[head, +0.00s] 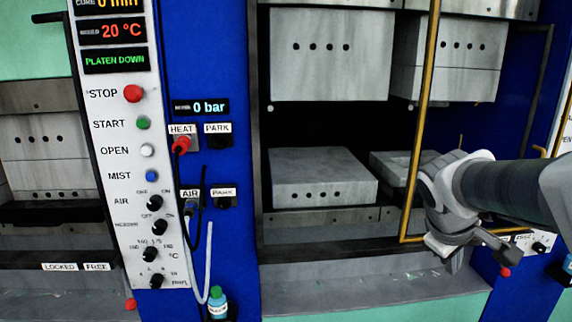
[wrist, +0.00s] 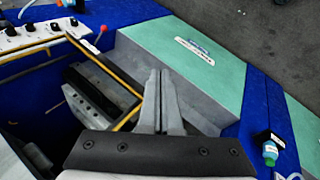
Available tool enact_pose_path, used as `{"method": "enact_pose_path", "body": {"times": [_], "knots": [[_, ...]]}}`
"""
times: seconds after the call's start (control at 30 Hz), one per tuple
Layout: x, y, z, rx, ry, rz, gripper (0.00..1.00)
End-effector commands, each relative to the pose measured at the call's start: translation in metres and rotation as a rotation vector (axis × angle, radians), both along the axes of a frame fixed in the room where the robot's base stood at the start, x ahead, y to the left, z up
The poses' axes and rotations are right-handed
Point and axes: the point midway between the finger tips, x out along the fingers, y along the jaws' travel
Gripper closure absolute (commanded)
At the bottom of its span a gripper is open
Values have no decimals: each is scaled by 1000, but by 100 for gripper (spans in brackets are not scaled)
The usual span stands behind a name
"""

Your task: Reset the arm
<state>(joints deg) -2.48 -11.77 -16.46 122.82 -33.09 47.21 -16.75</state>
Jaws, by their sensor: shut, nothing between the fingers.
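My gripper (head: 456,262) is at the right of the head view, in front of the press's lower right corner, by the yellow guard frame (head: 423,130). Its fingers point downward. In the wrist view my gripper (wrist: 160,76) shows two grey fingers side by side, shut with nothing between them. My arm reaches in from the right edge of the head view. Part of the guard frame and the lower right block are hidden behind the arm and wrist.
The open press has a lower block (head: 322,178) and an upper block (head: 330,55). A control panel (head: 130,175) with buttons and knobs stands to its left; its display reads PLATEN DOWN. A green-capped bottle (head: 217,303) sits below the hoses. Grey floor (wrist: 240,30) is clear.

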Motion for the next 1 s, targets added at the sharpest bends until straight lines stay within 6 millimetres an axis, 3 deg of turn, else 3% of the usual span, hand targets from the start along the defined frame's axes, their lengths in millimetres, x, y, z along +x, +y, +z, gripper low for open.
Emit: {"method": "enact_pose_path", "body": {"times": [0.1, 0.3, 0.5, 0.67, 1.0], "knots": [[-28, 47, 1, 152, -85, -49, 100], [-77, 121, -3, 387, -182, -132, 100], [-112, 168, -11, 537, -223, -192, 100], [-123, 182, -15, 583, -234, -213, 100], [-124, 183, -16, 588, -233, -215, 100]]}}
